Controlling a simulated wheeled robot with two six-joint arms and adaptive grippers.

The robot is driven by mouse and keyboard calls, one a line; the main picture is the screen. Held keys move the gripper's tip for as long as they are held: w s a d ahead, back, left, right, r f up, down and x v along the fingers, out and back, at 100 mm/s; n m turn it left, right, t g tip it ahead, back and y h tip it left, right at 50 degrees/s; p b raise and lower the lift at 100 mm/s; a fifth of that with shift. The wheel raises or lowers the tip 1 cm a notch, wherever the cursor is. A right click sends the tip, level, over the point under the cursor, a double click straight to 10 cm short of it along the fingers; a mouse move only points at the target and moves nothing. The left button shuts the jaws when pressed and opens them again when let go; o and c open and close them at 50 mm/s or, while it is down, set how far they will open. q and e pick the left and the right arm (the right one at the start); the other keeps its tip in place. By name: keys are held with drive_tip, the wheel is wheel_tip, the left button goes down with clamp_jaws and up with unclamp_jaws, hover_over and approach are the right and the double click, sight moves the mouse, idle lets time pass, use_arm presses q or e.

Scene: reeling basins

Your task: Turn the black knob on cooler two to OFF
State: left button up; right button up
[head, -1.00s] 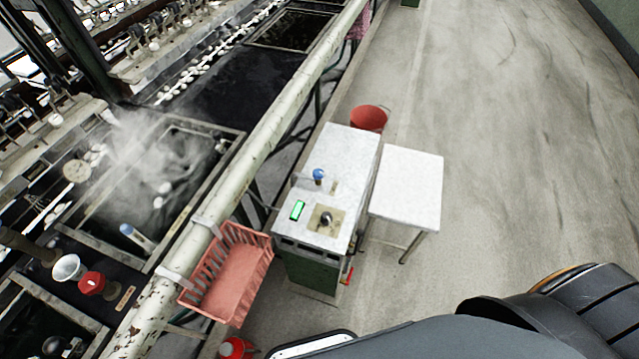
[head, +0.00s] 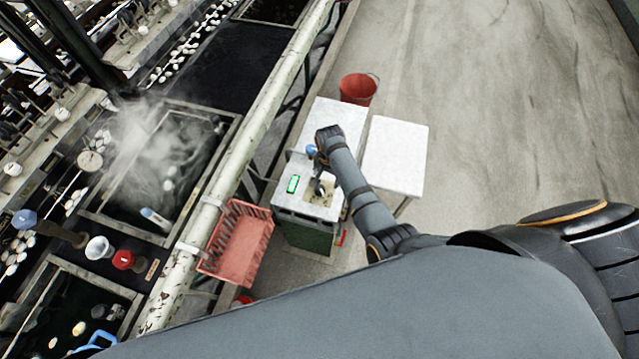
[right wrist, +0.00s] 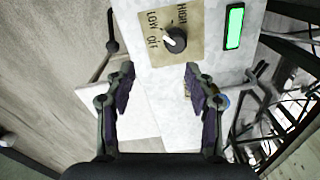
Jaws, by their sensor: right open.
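The cooler (head: 303,232) is a green cabinet with a white top at the middle of the head view. On its top is a beige plate (right wrist: 150,50) marked LOW, HIGH and OFF, with the black knob (right wrist: 174,40) on it. The knob carries a pale mark; I cannot tell for sure which label it points to. My right gripper (right wrist: 158,78) is open and empty, its fingers spread short of the knob, with the knob ahead between their lines. My left gripper is not in view.
A green lit display (head: 293,184) and a blue-topped fitting (head: 311,150) are beside the plate. A white side table (head: 400,150) adjoins on the right, a red bucket (head: 358,88) behind. A pink crate (head: 237,245) and a pale pipe (head: 240,145) are on the left. Open floor lies right.

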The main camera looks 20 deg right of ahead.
sight(320, 188)
drive_tip(key=shift+m, duration=0.6)
drive_tip(key=f+b, duration=0.3)
drive_tip(key=b, duration=0.1)
drive_tip(key=w+a+f+b, duration=0.1)
drive_tip(key=f+b, duration=0.2)
drive_tip(key=b, duration=0.1)
drive_tip(key=w+a+f+b, duration=0.1)
drive_tip(key=f+b, duration=0.2)
drive_tip(key=shift+f+b, duration=0.1)
drive_tip(key=shift+b, duration=0.3)
